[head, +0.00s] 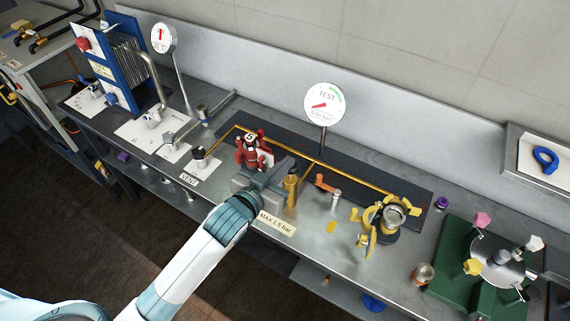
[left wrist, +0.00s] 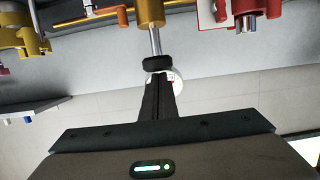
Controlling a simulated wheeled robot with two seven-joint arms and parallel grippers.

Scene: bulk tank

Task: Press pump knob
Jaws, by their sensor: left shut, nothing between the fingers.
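The pump is a brass cylinder (head: 291,190) on the bench, right of the red fitting. In the left wrist view, which is upside down, a bright rod (left wrist: 155,38) comes out of the brass body (left wrist: 150,10) and ends in a black knob (left wrist: 157,63). My left gripper (head: 285,167) is at the pump's top in the head view and hides the knob there. In the left wrist view its fingers (left wrist: 158,76) are shut and empty, with their tips at the knob. I cannot tell whether they touch it. My right gripper is not in view.
A round TEST gauge (head: 325,104) stands behind the pump. The red fitting (head: 250,152) is close on the left. An orange-handled valve (head: 326,184) and a yellow fitting (head: 384,218) are to the right. A MAX 1.5 bar label (head: 276,223) lies in front.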

